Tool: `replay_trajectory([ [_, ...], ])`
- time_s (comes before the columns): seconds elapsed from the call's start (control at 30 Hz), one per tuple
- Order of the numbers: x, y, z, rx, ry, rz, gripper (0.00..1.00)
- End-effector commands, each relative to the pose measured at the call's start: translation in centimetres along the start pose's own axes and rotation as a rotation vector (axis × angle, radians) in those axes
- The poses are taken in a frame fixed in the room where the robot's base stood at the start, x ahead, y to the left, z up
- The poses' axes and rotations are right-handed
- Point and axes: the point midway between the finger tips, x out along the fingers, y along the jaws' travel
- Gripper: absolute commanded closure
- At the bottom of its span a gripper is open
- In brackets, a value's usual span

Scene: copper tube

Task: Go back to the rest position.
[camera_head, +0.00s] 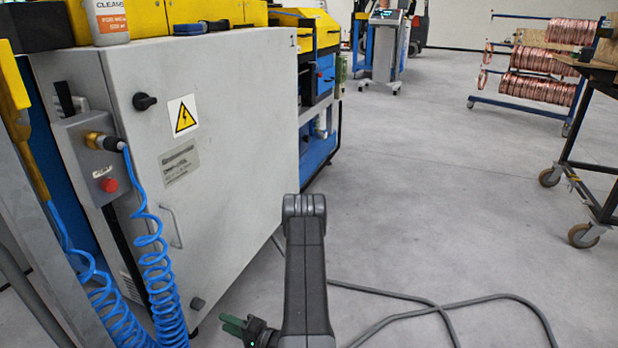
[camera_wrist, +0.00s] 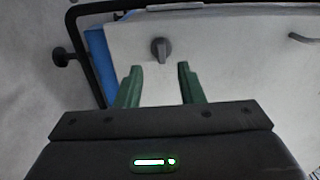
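My gripper (camera_head: 234,324) hangs low beside my dark arm, near the bottom of the head view, in front of the grey cabinet (camera_head: 235,130). In the wrist view, the green fingers of my gripper (camera_wrist: 159,68) stand apart with nothing held between them. A dark knob (camera_wrist: 160,50) on a pale panel shows just beyond the fingertips. I cannot tell how far it is from them. My arm's upper link stands upright in the middle of the head view.
Blue coiled hoses (camera_head: 160,270) hang at the left by the cabinet. A white bottle (camera_head: 102,20) stands on top. Grey cables (camera_head: 420,306) lie on the floor at right. A wheeled cart (camera_head: 590,150) and a rack of copper coils (camera_head: 540,88) stand at right. The middle floor is clear.

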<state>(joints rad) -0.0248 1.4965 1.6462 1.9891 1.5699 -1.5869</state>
Motion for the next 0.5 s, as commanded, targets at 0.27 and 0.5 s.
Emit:
replay_trajectory([
  [0.27,5.2,0.2,0.1,-0.003,-0.005,-0.002,0.65],
  [0.5,10.0,0.2,0.2,-0.003,-0.006,-0.004,0.65],
])
